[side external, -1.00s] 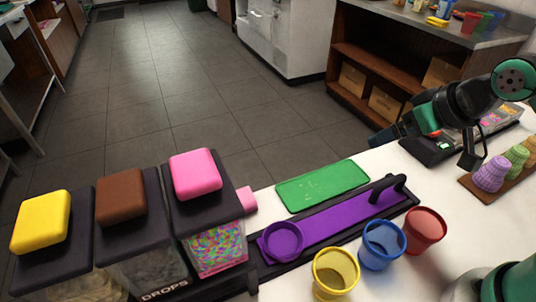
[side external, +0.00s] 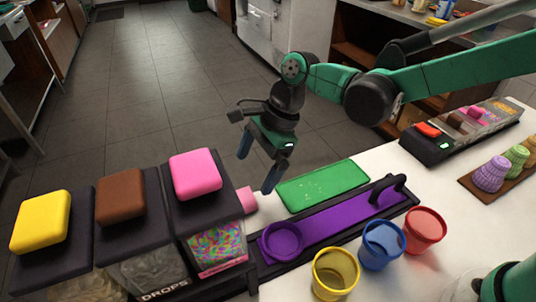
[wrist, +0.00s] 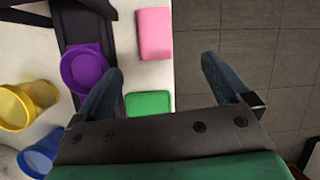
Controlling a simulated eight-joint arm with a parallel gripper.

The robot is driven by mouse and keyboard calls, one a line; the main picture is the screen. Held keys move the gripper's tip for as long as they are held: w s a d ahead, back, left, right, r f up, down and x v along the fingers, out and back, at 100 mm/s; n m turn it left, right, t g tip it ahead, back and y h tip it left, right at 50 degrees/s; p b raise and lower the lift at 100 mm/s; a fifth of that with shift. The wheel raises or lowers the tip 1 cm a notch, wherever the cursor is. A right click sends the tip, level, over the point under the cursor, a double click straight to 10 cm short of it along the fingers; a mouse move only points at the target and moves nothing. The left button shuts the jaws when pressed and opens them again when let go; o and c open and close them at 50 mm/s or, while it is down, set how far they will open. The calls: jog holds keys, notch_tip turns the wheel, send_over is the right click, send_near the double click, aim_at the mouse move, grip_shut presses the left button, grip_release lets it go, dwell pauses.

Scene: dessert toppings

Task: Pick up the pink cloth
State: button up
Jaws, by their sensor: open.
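The pink cloth (side external: 247,199) looks like a small folded block. In the side view it shows just right of the pink-topped dispenser, which hides part of it. In the wrist view the pink cloth (wrist: 155,34) lies on the white counter, along its edge. My gripper (side external: 255,174) is open and empty, pointing down above the counter's far edge near the cloth. In the wrist view the fingertips of my gripper (wrist: 161,64) are spread apart, with the cloth ahead of the gap between them and not touched.
Dispensers with yellow (side external: 41,221), brown (side external: 121,195) and pink (side external: 195,174) tops stand at left. A green mat (side external: 323,186) lies right of the cloth. A purple track with a purple cup (side external: 282,241) runs in front. Yellow, blue and red cups (side external: 425,229) stand nearer.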

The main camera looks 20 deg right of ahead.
aim_at(246, 194)
jog(key=shift+a+f+m+g, duration=0.3)
jog(key=shift+a+f+m, duration=0.3)
jog(key=shift+a+f, duration=0.55)
jog(key=shift+f, duration=0.05)
jog(key=shift+x, duration=2.4)
grip_shut()
jog(key=shift+r, duration=0.1)
notch_tip(246, 194, up, 20)
